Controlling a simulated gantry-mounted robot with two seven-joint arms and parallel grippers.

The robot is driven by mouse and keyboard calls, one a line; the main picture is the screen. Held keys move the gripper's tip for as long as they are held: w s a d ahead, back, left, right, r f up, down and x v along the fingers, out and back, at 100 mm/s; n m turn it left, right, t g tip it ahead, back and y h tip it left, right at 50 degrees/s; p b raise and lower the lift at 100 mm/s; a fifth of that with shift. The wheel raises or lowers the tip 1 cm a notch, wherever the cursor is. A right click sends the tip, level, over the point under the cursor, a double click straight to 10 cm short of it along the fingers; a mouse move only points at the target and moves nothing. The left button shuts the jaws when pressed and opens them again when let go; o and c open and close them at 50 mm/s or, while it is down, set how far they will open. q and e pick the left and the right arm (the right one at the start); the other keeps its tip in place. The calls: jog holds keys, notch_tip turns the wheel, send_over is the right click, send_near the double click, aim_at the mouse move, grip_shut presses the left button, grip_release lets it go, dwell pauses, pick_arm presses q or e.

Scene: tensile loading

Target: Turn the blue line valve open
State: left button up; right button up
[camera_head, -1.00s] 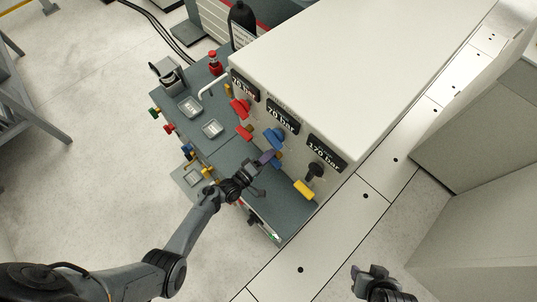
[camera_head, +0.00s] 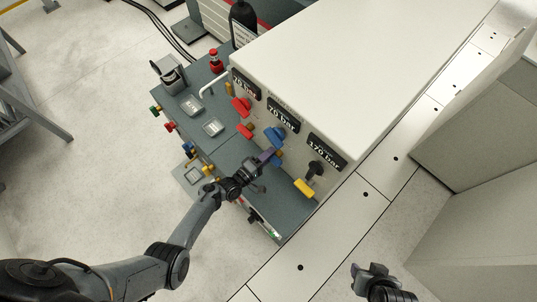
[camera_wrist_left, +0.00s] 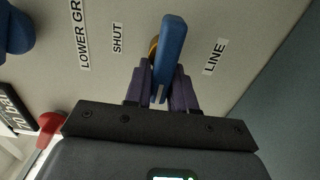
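The blue line valve lever (camera_wrist_left: 171,45) is in the left wrist view, beside the "LINE" label (camera_wrist_left: 214,57) and with a "SHUT" label (camera_wrist_left: 117,38) on its other side. The two purple fingers of my left gripper (camera_wrist_left: 161,88) lie close on either side of the lever and look shut on it. In the head view the left gripper (camera_head: 267,156) is at the panel front, by the lower blue lever (camera_head: 277,155), which it partly hides. My right gripper (camera_head: 370,273) is at the bottom right, empty and away from the panel; its finger opening is unclear.
A larger blue knob (camera_head: 275,136) sits just above the lever. Red handles (camera_head: 241,106) are to the left; a black knob (camera_head: 316,168) and yellow lever (camera_head: 304,187) are to the right. The grey bench top (camera_head: 232,152) lies below the panel.

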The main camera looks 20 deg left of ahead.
pick_arm(q)
jog(key=o, duration=0.3)
jog(key=shift+o, duration=0.2)
jog(key=shift+s+a, duration=0.2)
jog(key=shift+s, duration=0.3)
jog(key=p+v, duration=0.2)
jog(key=v, duration=0.7)
jog(key=shift+s, duration=0.4)
jog(key=shift+a+f, duration=0.1)
jog(key=shift+a, duration=0.05)
